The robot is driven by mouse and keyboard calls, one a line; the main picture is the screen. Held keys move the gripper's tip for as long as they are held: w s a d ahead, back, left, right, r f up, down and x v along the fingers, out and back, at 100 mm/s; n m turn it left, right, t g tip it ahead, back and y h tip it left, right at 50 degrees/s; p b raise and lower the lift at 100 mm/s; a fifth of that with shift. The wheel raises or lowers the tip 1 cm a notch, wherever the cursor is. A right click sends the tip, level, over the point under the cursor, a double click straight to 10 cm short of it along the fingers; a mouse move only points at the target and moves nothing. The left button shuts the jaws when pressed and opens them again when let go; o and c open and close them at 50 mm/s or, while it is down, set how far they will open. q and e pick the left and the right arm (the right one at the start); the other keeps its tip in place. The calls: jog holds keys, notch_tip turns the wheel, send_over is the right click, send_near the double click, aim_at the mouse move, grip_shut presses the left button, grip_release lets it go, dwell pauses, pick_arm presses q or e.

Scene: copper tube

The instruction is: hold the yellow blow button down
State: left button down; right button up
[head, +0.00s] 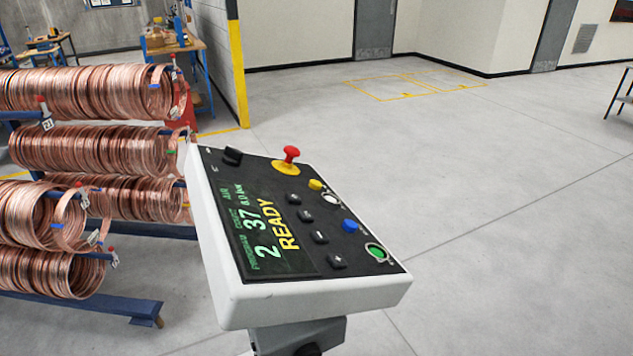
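The yellow blow button (315,185) is a small yellow cap on the sloping black face of a control panel (300,212) with a white housing. It stands between the red emergency knob (291,154) and the blue button (350,226), close to a white button (331,198). Nothing touches it. The panel's display (265,235) shows green figures and the yellow word READY. A green button (377,252) sits at the near right corner. Neither of my grippers shows in the head view.
A rack with several copper tube coils (90,148) stands close on the left of the panel. A yellow-edged wall corner (238,75) is behind it. The grey floor (510,215) right of the panel is clear. A table (622,92) is at the far right edge.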

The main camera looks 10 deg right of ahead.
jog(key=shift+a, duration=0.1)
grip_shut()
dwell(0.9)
